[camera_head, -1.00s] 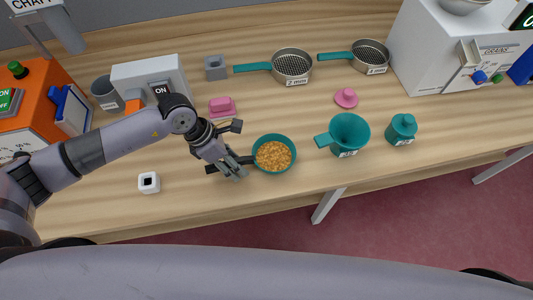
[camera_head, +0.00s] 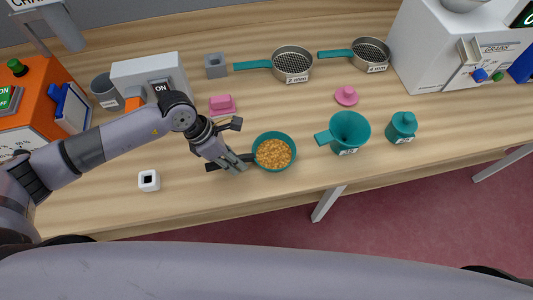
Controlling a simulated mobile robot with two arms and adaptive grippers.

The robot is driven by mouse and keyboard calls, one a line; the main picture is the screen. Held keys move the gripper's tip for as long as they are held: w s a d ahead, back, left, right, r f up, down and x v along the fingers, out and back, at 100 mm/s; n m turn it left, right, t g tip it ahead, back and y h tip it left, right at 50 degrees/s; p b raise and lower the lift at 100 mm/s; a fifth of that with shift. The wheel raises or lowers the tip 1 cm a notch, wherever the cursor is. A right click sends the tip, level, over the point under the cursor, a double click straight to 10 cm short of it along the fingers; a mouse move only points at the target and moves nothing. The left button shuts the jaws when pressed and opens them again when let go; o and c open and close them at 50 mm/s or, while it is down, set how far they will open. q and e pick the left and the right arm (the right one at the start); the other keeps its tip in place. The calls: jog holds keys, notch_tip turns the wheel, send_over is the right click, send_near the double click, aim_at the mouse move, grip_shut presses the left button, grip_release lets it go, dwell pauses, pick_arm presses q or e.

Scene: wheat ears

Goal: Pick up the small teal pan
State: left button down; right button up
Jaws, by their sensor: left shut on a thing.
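The small teal pan (camera_head: 291,144) stands upright near the front middle of the wooden table and holds golden-brown grains. My left gripper (camera_head: 243,164) is at the left side of the pan, shut on the pan's handle, which the fingers mostly hide. Whether the pan touches the table or is slightly above it I cannot tell. My right gripper is not in view.
Right of the pan stand a teal funnel (camera_head: 349,131) and a teal lidded jar (camera_head: 402,127). A white cube (camera_head: 149,181) is front left.

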pick_arm(q)
jog(key=shift+r, duration=0.15)
dwell(0.3)
jog(key=shift+w+r+b, duration=0.1)
jog(key=shift+r+b, duration=0.2)
jog(key=shift+r, duration=0.35)
notch_tip(320, 180, up, 18)
jog(key=b, duration=0.4)
jog(key=shift+r, duration=0.25)
jog(key=c, duration=2.1)
grip_release()
grip_shut()
